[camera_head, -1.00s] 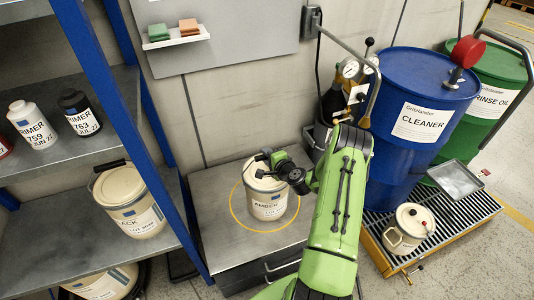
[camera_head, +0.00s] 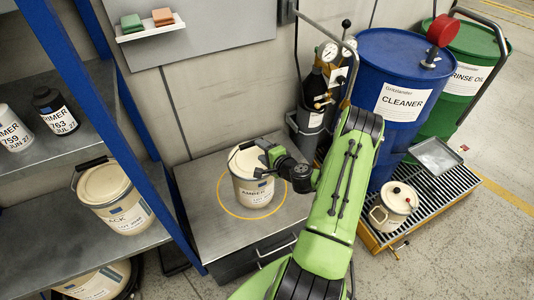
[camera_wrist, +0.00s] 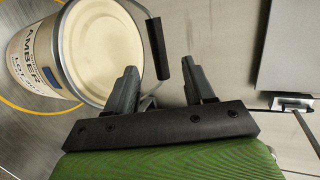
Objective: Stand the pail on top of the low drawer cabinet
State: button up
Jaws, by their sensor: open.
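The cream pail (camera_head: 250,190) labelled AMBER stands upright on the low drawer cabinet (camera_head: 205,222), inside a yellow ring marked on its top. My gripper (camera_head: 264,158) is open, at the pail's upper right side in the head view. In the wrist view the pail (camera_wrist: 98,50) fills the upper left, lid in view. The pail's far right side is partly hidden by my gripper.
A blue-posted shelf (camera_head: 120,110) with another pail (camera_head: 115,200) and bottles stands close on the left. A gas-bottle cart (camera_head: 318,105), a blue drum (camera_head: 395,95) and a small can (camera_head: 395,207) on a grated pallet are on the right. A panel hangs behind.

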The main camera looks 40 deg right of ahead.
jog(key=s+a+r+n+g+y, duration=0.2)
jog(key=a+r+n+g+y, duration=0.1)
jog(key=a+r+n, duration=0.6)
jog(key=s+a+r+n+g+y, duration=0.25)
jog(key=a+r+n+g, duration=0.35)
jog(key=a, duration=0.6)
jog(key=s+a+r+n+h, duration=0.1)
jog(key=s+r, duration=0.4)
jog(key=s, duration=0.5)
jog(key=s+a+r+n+h, duration=0.2)
jog(key=s+r, duration=0.3)
jog(key=s, duration=0.5)
jog(key=shift+a+r+n+t+h, duration=0.35)
jog(key=shift+n+h, duration=0.3)
jog(key=shift+n, duration=0.25)
